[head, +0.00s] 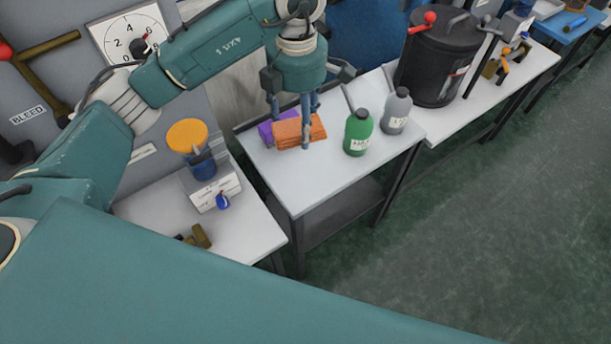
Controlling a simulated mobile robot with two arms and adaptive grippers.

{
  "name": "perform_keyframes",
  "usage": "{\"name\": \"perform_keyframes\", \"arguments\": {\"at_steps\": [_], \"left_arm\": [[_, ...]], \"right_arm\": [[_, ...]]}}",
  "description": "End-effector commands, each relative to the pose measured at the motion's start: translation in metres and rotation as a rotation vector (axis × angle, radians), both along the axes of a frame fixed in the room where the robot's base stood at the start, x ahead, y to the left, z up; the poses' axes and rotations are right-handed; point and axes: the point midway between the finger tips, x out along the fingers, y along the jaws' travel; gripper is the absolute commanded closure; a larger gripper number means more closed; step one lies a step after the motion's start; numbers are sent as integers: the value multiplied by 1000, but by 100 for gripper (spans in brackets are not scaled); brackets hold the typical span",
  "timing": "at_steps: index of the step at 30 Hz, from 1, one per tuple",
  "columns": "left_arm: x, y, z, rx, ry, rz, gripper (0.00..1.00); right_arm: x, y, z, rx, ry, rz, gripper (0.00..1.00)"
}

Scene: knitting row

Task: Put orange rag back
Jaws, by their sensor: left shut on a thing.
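The orange rag (289,131) is a folded, flat bundle at the back left of the middle white table (330,190). My left gripper (300,130) points down over it, with its fingers at the rag, and is shut on it. One finger crosses the front of the rag and hides a part of it. I cannot tell whether the rag touches the table or is just above it. A purple rag (265,133) lies beside it on the left, partly hidden behind it. My right gripper is not in view.
A green bottle (357,135) and a grey bottle (396,112) stand right of the rags. A black pot (432,65) with a red-knobbed handle stands beyond. The middle table's front is clear.

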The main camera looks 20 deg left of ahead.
Motion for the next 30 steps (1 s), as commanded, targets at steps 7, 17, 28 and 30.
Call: {"name": "perform_keyframes", "arguments": {"at_steps": [7, 17, 28, 30], "left_arm": [[14, -6, 19, -8, 4, 274, 61], [12, -6, -51, -7, 11, 294, 61], [13, -6, -128, -7, 5, 292, 61], [13, -6, -133, -8, 5, 291, 61]], "right_arm": [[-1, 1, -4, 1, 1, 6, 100], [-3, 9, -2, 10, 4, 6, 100], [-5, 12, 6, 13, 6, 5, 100], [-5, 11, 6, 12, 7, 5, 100]]}}
